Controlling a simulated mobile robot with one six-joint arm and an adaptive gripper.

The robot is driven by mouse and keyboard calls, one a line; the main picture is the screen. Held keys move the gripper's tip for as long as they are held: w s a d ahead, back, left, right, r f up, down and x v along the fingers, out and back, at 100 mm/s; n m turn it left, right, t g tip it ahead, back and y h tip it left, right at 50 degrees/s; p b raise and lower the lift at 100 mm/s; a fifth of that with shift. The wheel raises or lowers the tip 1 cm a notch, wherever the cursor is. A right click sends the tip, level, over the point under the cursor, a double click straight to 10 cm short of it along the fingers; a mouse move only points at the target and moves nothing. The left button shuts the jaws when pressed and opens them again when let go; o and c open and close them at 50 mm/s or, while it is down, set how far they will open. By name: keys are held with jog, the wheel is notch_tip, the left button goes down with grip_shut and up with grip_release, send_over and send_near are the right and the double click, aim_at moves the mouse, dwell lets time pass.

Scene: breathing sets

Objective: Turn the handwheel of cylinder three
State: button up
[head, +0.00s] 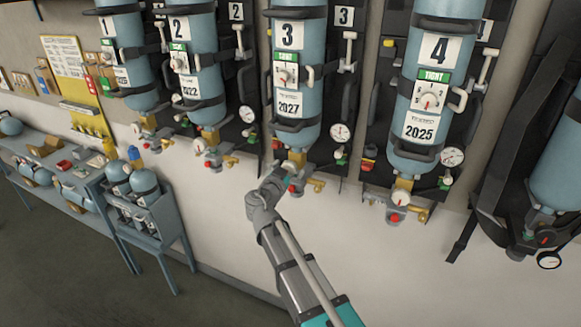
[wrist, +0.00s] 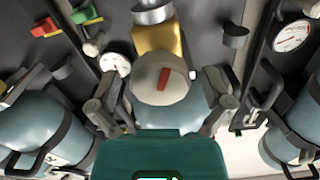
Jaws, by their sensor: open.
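Cylinder three (head: 299,50), light blue with a "3" label, hangs on the wall rack with its valve end down. Its brass valve (head: 297,157) shows just above my gripper (head: 277,187) in the head view. In the wrist view the handwheel (wrist: 150,85), a pale round knob with a red mark, sits in front of the brass valve body (wrist: 160,42). My gripper (wrist: 163,98) is open, with one finger on each side of the handwheel and visible gaps. I cannot tell how deep the wheel lies between the fingers. In the head view my gripper hides much of the wheel.
Cylinder two (head: 192,60) and cylinder four (head: 432,70) hang on either side. A pressure gauge (head: 340,133) is right of the valve; the wrist view shows gauges (wrist: 115,64) (wrist: 291,36) on both sides. A blue bench (head: 90,190) stands left. The wall below is clear.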

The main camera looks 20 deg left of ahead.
jog(key=shift+w, duration=0.5)
jog(key=shift+c, duration=0.3)
jog(key=c, duration=1.1)
